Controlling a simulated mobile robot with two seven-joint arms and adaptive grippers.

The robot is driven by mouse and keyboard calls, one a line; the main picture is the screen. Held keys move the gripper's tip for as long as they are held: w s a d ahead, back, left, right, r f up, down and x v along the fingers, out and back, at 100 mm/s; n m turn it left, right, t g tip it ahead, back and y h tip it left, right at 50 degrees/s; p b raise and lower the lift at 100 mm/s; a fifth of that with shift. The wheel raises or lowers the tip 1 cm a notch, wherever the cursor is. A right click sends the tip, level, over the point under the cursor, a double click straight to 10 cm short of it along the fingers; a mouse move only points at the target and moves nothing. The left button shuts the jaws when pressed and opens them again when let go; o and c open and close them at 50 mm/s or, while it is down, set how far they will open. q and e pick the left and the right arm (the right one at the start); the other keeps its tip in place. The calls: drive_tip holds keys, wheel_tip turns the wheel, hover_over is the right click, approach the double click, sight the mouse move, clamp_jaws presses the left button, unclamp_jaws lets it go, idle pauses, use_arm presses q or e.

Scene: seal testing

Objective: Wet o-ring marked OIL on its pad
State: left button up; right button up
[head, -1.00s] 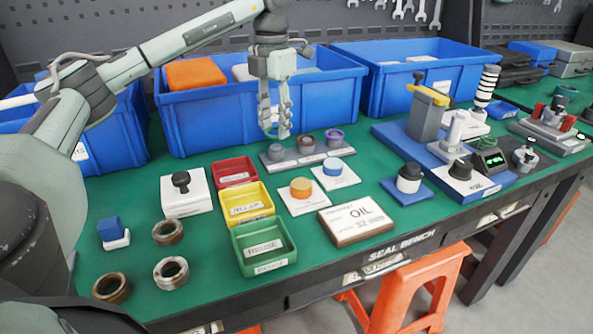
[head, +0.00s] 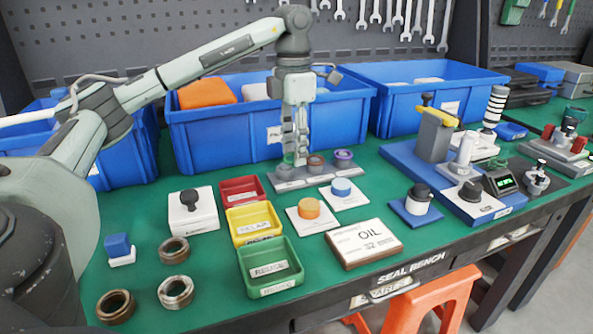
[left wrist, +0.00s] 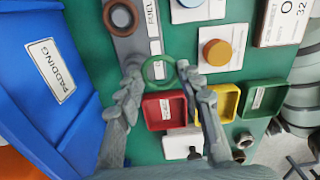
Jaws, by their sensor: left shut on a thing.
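A green o-ring (left wrist: 158,70) sits between the fingertips of my left gripper (head: 289,160), which is shut on it at the left end of the grey ring rack (head: 290,181). In the left wrist view the fingers (left wrist: 160,82) are on either side of the ring. A brown ring (head: 316,163) and a purple ring (head: 344,157) sit on the rack. An orange pad (head: 309,208) and a blue pad (head: 341,187) sit on white plates in front. The OIL sign (head: 363,243) lies nearer the front edge. The ring's own label is unreadable. My right gripper is not in view.
Red (head: 241,190), yellow (head: 253,223) and green (head: 268,265) trays stand left of the pads. Blue bins (head: 225,145) stand close behind the rack. A blue test base (head: 425,170) is at right. Metal rings (head: 175,292) lie at front left.

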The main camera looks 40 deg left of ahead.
sight(309, 204)
use_arm(q)
drive_tip(key=s+d+m, duration=0.1)
drive_tip(key=d+m, duration=0.1)
drive_tip(key=s+d+m, duration=0.2)
drive_tip(key=d+m, duration=0.1)
drive_tip(key=s+d+m+b, duration=0.1)
drive_tip(key=d+m, duration=0.1)
drive_tip(key=m, duration=0.1)
drive_tip(key=shift+s+d+r, duration=0.15)
drive_tip(key=shift+d+r, duration=0.05)
drive_tip(key=shift+d, duration=0.15)
drive_tip(key=shift+s+d, duration=0.15)
drive_tip(key=shift+d, duration=0.05)
drive_tip(key=shift+f+b, duration=0.4)
drive_tip(key=shift+f, duration=0.1)
wheel_tip(309, 204, down, 2)
drive_tip(key=shift+f+b, duration=0.1)
drive_tip(key=shift+b, duration=0.75)
drive_tip(key=shift+f, duration=0.4)
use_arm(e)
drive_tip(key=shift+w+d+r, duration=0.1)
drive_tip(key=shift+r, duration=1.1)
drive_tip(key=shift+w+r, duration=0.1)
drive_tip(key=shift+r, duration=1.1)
use_arm(q)
drive_tip(key=shift+f+b, duration=0.5)
drive_tip(key=shift+b, duration=0.1)
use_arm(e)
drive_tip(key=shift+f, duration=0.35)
